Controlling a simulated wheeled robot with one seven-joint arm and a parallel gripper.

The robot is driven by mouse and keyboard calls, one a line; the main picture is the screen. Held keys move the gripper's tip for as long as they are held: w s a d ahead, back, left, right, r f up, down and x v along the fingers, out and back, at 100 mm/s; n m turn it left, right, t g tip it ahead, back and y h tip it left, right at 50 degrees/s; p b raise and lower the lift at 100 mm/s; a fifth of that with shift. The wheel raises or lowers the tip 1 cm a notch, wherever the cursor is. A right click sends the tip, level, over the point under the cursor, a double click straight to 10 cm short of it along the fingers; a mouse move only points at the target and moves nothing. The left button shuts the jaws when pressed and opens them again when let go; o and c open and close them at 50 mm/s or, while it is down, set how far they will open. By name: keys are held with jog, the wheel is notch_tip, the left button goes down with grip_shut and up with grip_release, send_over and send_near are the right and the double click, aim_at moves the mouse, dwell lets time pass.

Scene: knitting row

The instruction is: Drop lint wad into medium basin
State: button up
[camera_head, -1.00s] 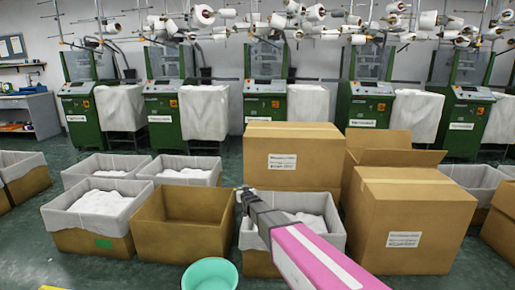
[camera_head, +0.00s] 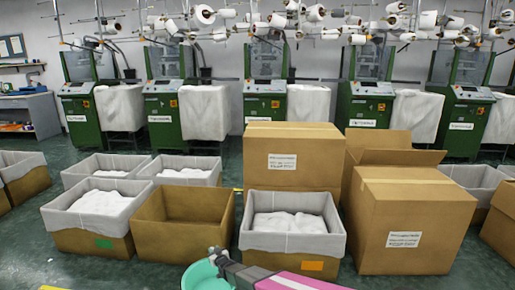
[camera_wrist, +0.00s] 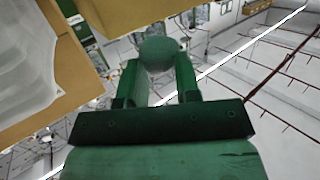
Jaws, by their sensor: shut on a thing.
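My gripper (camera_head: 217,256) is low at the front of the head view, its tip over the right part of the rim of a teal round basin (camera_head: 196,278). The basin is cut off by the bottom edge of the picture. In the wrist view my gripper (camera_wrist: 159,70) is shut on the lint wad (camera_wrist: 160,53), a roundish grey-green lump between the two green fingers. I cannot make out the wad in the head view. The basin does not show clearly in the wrist view.
An open empty brown box (camera_head: 183,219) and a lined box with white fabric (camera_head: 291,243) stand just behind the basin. Closed cartons (camera_head: 417,225) stand at the right. Green knitting machines line the back wall. Floor is free left of the basin.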

notch_tip(320, 180, down, 9)
jog(key=s+a, duration=0.1)
jog(key=s, duration=0.1)
dwell(0.6)
jog(key=shift+y, duration=0.3)
jog(key=o, duration=1)
jog(key=shift+c, duration=0.2)
